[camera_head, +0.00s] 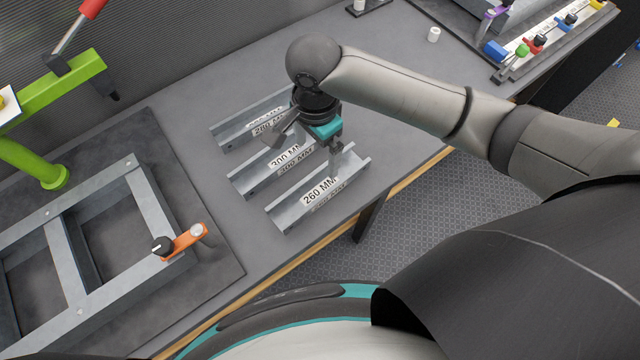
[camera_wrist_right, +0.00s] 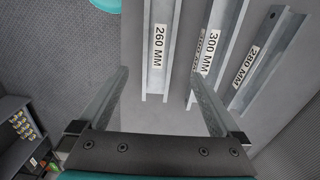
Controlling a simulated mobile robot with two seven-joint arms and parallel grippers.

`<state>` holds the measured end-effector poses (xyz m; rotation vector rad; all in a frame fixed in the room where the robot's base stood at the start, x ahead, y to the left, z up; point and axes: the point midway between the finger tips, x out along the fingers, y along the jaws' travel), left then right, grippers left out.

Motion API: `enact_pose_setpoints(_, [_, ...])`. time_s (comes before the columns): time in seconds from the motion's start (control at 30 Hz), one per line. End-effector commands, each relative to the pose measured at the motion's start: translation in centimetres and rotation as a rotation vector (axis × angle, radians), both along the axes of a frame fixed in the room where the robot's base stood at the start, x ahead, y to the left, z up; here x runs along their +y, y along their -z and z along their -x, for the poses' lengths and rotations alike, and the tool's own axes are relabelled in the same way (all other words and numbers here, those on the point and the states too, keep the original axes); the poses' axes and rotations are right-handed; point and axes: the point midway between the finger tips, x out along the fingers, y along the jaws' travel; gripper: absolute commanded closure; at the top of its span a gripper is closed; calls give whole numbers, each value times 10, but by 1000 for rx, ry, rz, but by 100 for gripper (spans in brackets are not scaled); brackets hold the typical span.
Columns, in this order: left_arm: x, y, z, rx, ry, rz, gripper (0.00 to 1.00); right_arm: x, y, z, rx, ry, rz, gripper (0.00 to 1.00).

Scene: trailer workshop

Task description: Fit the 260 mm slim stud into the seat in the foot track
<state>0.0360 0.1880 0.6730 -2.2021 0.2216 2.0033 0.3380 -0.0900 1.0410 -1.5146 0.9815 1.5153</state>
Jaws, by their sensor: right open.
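The 260 mm stud (camera_head: 290,213), a grey metal channel with a white label, lies nearest the front edge of the bench. It also shows in the right wrist view (camera_wrist_right: 158,75). My right gripper (camera_head: 304,158) is open and empty above the studs. In the wrist view its fingers (camera_wrist_right: 160,75) stand apart on either side of the near end of the 260 mm stud. A grey metal frame (camera_head: 55,238) lies on a dark mat at left; I cannot tell which member is the foot track, and no seat shows clearly. My left gripper is out of view.
The 300 mm stud (camera_head: 245,180) and the 280 mm stud (camera_head: 232,132) lie parallel behind the 260 mm one. An orange clamp (camera_head: 187,239) sits at the frame's right corner. A green fixture (camera_head: 62,90) stands behind the frame. Bare bench separates mat and studs.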

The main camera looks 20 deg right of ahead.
Motion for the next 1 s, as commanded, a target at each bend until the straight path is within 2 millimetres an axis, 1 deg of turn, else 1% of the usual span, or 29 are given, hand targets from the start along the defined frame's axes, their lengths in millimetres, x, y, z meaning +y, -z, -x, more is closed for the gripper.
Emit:
enact_pose_setpoints(0.03, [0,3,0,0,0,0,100,-1,11,1,3,3,3,0])
enact_pose_setpoints(0.2, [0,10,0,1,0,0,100,-1,49,1,2,3,3,0])
enact_pose_setpoints(0.33, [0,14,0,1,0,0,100,-1,73,0,1,1,0,0])
enact_pose_setpoints(0.43, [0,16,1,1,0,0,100,0,85,0,-1,0,-1,0])
enact_pose_setpoints(0.67, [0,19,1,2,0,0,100,-2,100,0,-1,-1,0,0])
enact_pose_setpoints(0.8, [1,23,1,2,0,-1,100,-8,122,1,0,0,2,0])
enact_pose_setpoints(0.9, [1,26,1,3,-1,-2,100,-7,136,1,0,-1,-1,0])
enact_pose_setpoints(1.0, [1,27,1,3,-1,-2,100,-7,142,0,-1,-1,-2,0])
